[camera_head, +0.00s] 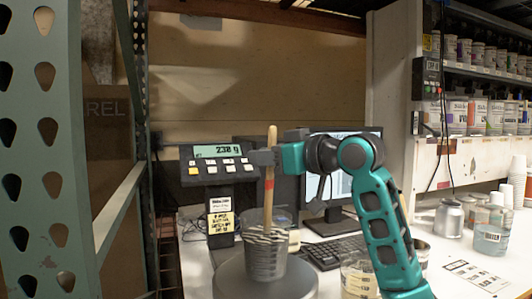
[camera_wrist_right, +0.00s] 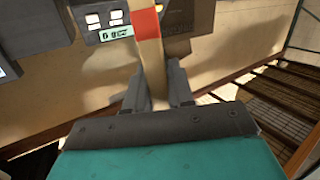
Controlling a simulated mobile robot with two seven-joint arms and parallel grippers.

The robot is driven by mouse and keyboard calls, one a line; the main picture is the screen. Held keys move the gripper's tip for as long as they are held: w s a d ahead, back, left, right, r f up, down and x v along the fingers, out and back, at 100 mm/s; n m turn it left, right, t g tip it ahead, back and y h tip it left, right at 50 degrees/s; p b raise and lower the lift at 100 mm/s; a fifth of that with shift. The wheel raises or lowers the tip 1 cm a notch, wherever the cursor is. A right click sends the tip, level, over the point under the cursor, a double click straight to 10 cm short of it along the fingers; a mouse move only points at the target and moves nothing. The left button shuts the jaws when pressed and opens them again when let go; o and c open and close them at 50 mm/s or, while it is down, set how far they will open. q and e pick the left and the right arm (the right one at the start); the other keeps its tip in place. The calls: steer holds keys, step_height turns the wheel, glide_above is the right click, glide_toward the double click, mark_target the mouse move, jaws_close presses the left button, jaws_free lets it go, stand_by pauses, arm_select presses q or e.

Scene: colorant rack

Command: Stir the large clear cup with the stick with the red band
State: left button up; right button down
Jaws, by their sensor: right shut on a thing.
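The wooden stick with the red band (camera_head: 270,178) stands nearly upright in the head view, its lower end inside the large clear cup (camera_head: 266,262). The cup stands on the round scale plate (camera_head: 285,287) and holds grey and white swirled contents. My right gripper (camera_head: 267,157) is shut on the stick above the red band. In the right wrist view the stick (camera_wrist_right: 150,60) runs between the fingers, and its red band (camera_wrist_right: 146,23) shows beyond them. The stick's lower tip is hidden in the cup. My left gripper is not in view.
The scale display (camera_head: 218,151) stands behind the cup on the left. A monitor (camera_head: 345,180) and keyboard (camera_head: 333,251) are behind to the right. A shallow clear container (camera_head: 357,277) stands right of the scale. A green metal upright (camera_head: 45,150) fills the left side.

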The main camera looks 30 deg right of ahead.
mark_target(271, 196)
steer(key=shift+w+f+b, duration=0.2)
steer(key=shift+f+b, duration=0.4)
steer(key=shift+f, duration=0.65)
steer(key=shift+w+d+f+b, duration=0.1)
steer(key=shift+f+b, duration=0.55)
steer(key=shift+f, duration=0.3)
steer(key=shift+w+f+b, duration=0.1)
steer(key=shift+f+b, duration=0.3)
steer(key=shift+f, duration=0.25)
steer(key=shift+w+f+b, duration=0.1)
steer(key=shift+f+b, duration=0.25)
steer(key=shift+f, duration=0.25)
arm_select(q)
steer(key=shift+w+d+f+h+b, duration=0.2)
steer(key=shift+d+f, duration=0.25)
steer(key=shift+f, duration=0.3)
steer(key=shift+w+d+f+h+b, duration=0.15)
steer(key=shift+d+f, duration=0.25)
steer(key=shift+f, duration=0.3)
arm_select(e)
steer(key=shift+w+d+f, duration=0.1)
steer(key=shift+f, duration=0.5)
steer(key=shift+d, duration=0.1)
